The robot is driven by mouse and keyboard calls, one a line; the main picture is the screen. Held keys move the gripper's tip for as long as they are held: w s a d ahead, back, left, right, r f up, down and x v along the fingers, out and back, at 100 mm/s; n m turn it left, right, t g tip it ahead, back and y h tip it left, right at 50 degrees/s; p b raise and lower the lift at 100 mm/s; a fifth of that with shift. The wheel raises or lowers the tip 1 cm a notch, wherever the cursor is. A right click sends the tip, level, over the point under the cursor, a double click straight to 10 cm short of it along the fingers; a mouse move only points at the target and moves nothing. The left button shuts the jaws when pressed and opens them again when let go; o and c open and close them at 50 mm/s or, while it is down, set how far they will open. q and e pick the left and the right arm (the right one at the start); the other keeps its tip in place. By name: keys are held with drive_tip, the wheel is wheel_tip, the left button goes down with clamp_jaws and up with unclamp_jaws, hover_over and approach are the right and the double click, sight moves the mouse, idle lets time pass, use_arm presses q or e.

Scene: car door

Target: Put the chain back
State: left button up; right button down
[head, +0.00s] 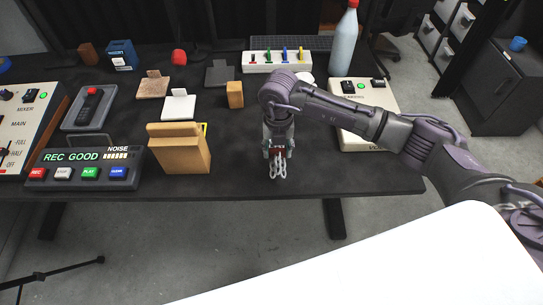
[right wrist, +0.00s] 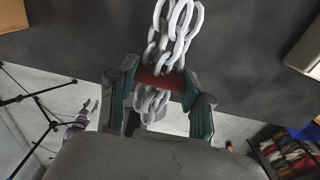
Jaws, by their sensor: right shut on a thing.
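The chain (head: 279,168) is made of pale grey metal links with a red part at its top in the head view. My right gripper (head: 277,150) is shut on it near the table's front edge. In the right wrist view, the fingers of my right gripper (right wrist: 160,88) close on the red part, and links of the chain (right wrist: 177,25) show on both sides of it. The links' exact contact with the table cannot be told. My left gripper (right wrist: 91,105) shows small in the right wrist view, away from the chain, with its fingertips apart.
The black table (head: 335,182) bears a wooden block holder (head: 180,155), a NOISE recorder box (head: 85,173), a mixer (head: 25,130) and a beige box (head: 370,95). A bottle (head: 344,45) and a switch panel (head: 277,62) stand behind. Bare tabletop lies around the chain.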

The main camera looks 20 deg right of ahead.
sight(272, 160)
drive_tip(key=shift+w+a+f, duration=0.4)
drive_tip(key=shift+a+f, duration=0.05)
drive_tip(key=shift+a, duration=0.25)
wheel_tip(272, 160, down, 4)
drive_tip(key=shift+r+p, duration=0.15)
drive_tip(key=shift+p, duration=0.25)
drive_tip(key=shift+f, duration=0.2)
drive_tip(key=shift+f, duration=0.1)
drive_tip(key=shift+c, duration=2.4)
unclamp_jaws()
